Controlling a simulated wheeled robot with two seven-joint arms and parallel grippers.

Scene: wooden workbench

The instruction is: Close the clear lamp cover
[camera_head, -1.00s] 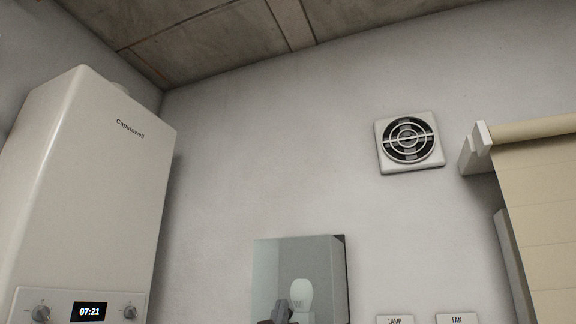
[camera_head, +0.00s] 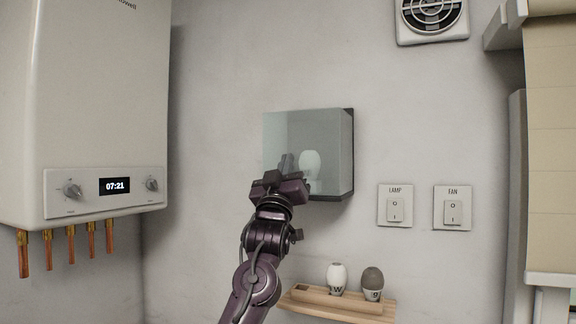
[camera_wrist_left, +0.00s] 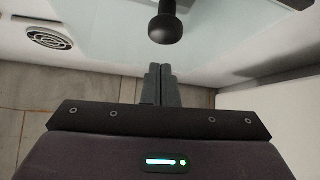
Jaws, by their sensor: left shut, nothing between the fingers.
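The clear lamp cover (camera_head: 305,127) is a pale, see-through box front on the wall, with a dark back edge at its right. I cannot tell whether it is fully closed. A white bulb (camera_head: 310,163) shows through it. My left gripper (camera_head: 286,162) is in front of the cover's lower left part, fingers together and empty. In the left wrist view the shut fingers (camera_wrist_left: 160,85) point toward the glassy panel (camera_wrist_left: 110,38), near a dark round knob (camera_wrist_left: 165,28) and apart from it in the picture. My right gripper is in neither view.
A wooden shelf (camera_head: 330,303) with two bulbs is below the cover. Lamp (camera_head: 395,206) and fan (camera_head: 452,208) switches are to its right. A boiler (camera_head: 90,110) is at left, a fan vent (camera_head: 433,15) at upper right and a blind (camera_head: 553,150) at far right.

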